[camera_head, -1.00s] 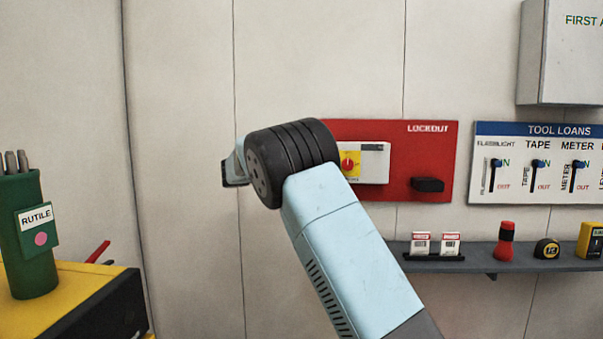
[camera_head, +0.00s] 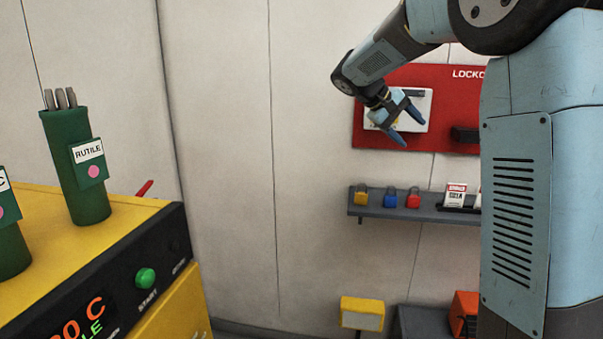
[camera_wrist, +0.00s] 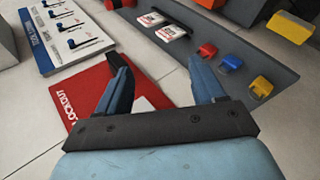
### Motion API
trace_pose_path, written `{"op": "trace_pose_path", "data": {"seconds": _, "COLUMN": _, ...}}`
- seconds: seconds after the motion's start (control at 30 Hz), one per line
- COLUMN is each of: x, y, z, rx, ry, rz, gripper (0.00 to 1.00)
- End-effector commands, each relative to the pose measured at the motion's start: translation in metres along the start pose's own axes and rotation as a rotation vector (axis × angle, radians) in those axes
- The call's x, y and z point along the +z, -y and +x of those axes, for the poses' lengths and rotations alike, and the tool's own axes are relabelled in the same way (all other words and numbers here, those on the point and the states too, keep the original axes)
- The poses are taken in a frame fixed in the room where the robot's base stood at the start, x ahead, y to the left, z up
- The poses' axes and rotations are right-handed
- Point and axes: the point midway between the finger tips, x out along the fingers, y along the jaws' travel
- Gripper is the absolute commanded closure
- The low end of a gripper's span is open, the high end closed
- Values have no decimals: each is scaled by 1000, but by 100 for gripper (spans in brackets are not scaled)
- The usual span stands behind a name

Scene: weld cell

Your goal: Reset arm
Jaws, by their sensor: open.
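My gripper (camera_head: 408,113) is open and empty in the head view, with its blue fingers spread in front of the red lockout board (camera_head: 366,143). It overlaps the white switch box (camera_head: 425,117) on that board, and I cannot tell how far from the wall it is. My blue arm fills the right side of the head view and hides part of the board. In the wrist view the two open fingers of my gripper (camera_wrist: 160,85) stand apart with nothing between them, and the lockout board (camera_wrist: 92,98) shows behind them.
A grey shelf (camera_head: 435,214) carries yellow (camera_head: 361,194), blue (camera_head: 390,197) and red (camera_head: 413,198) padlocks and tags (camera_head: 455,196). The tool loans board (camera_wrist: 55,50) is in the wrist view. A yellow cabinet (camera_head: 155,210) bears green rod holders, one labelled RUTILE (camera_head: 75,180). A yellow lamp (camera_head: 362,314) is low.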

Motion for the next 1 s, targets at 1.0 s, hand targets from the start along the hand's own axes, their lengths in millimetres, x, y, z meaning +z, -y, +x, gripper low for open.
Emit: {"op": "trace_pose_path", "data": {"seconds": 1.0, "x": 236, "y": 72, "z": -2, "rx": -617, "ry": -239, "rz": 218, "gripper": 32}}
